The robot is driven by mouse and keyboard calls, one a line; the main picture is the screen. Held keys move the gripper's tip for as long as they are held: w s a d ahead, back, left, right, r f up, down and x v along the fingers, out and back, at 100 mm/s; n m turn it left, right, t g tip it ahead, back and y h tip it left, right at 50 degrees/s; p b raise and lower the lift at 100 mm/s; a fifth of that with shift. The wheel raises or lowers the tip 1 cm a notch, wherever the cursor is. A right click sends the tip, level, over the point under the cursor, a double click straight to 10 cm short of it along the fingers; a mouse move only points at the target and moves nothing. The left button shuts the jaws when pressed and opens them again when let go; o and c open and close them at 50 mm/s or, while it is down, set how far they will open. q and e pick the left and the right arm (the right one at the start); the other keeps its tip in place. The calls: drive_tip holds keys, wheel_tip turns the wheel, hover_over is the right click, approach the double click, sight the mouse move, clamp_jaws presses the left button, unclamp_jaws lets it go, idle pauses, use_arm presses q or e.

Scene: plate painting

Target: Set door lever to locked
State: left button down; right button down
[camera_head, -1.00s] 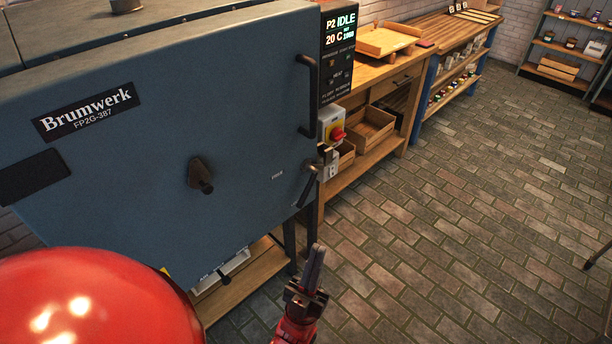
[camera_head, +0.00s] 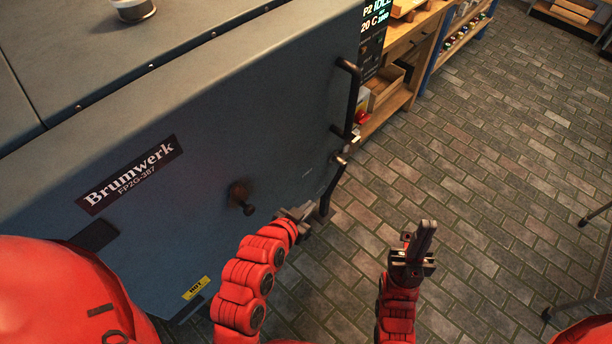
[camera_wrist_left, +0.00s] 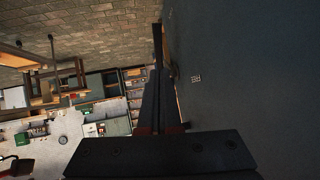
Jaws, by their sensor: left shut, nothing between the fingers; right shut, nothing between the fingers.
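The blue-grey kiln door (camera_head: 230,140) fills the left of the head view. Its dark door lever (camera_head: 333,187) is at the door's right edge, below the tall handle, slanting down and left. My left gripper (camera_head: 306,212) is shut and empty beside the lever's lower end; I cannot tell if they touch. In the left wrist view the shut fingers (camera_wrist_left: 157,80) point along the door face (camera_wrist_left: 250,80), close to it. A small dark part beside the fingertips there is too unclear to name. My right gripper (camera_head: 426,236) is shut and empty, over the floor to the right.
The vertical door handle (camera_head: 348,98) stands out above the lever. A dark knob (camera_head: 241,196) sticks out of the door left of my left gripper. A wooden workbench (camera_head: 405,45) stands beyond the kiln. The brick floor (camera_head: 480,170) to the right is mostly clear.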

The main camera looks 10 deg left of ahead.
sight(329, 196)
use_arm(q)
drive_tip(key=p+x, duration=0.1)
drive_tip(key=x, duration=0.5)
drive_tip(key=p+x, duration=0.2)
drive_tip(key=x, duration=0.5)
drive_tip(key=shift+d+f+p, duration=0.15)
drive_tip(key=shift+f+p, duration=0.15)
drive_tip(key=shift+f, duration=0.15)
drive_tip(key=shift+f+b, duration=0.25)
drive_tip(key=shift+b, duration=0.2)
drive_tip(key=f+b, duration=0.1)
drive_tip(key=b, duration=0.2)
drive_tip(key=f+t+b, duration=0.1)
drive_tip(key=b, duration=0.2)
drive_tip(key=f+h+b, duration=0.1)
drive_tip(key=b, duration=0.3)
drive_tip(key=shift+w+d, duration=0.3)
drive_tip(key=shift+w, duration=0.05)
drive_tip(key=w+t+b, duration=0.1)
drive_tip(key=b, duration=0.4)
drive_tip(key=d+t+h+b, duration=0.1)
drive_tip(key=t+b, duration=0.1)
drive_tip(key=b, duration=0.4)
drive_tip(key=w+n+t+h+b, duration=0.1)
drive_tip(key=b, duration=0.5)
drive_tip(key=shift+w+d+f+t, duration=0.2)
drive_tip(key=shift+w+d+t, duration=0.2)
